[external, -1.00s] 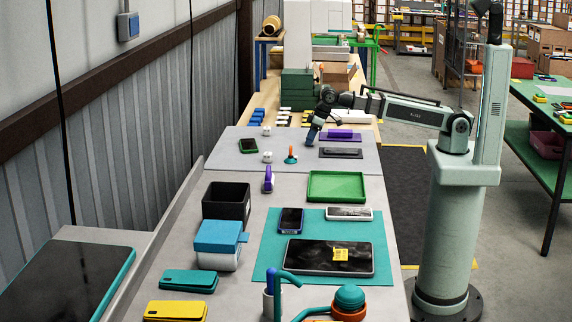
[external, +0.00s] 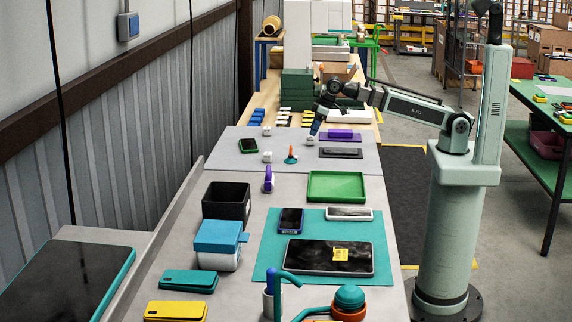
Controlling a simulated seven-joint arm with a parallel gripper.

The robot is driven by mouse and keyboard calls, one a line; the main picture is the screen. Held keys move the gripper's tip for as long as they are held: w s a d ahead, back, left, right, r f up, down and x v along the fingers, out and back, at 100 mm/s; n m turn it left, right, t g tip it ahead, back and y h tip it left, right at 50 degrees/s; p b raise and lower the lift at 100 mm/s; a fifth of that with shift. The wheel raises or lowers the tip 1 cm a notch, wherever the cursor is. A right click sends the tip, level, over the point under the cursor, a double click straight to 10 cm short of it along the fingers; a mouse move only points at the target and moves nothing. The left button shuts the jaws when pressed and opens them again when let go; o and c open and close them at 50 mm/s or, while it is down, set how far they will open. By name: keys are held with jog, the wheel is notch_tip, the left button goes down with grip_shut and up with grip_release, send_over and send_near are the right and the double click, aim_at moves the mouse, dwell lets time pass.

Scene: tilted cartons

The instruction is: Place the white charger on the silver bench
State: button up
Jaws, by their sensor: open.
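Three small white blocks that look like chargers are on the far silver-grey bench (external: 232,161). One white charger (external: 310,140) sits right below my gripper, another white block (external: 267,130) is at the back left, and a third white block (external: 267,156) is further forward. My gripper (external: 314,131) is open, pointing down just above the first white charger. It appears empty. The fingers are small here, and I cannot tell whether they touch the charger.
A purple block (external: 339,134) and a dark flat device (external: 340,153) lie right of my gripper. A green tray (external: 336,186) and black bin (external: 227,202) stand nearer.

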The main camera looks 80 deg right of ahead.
jog(key=shift+v, duration=3.65)
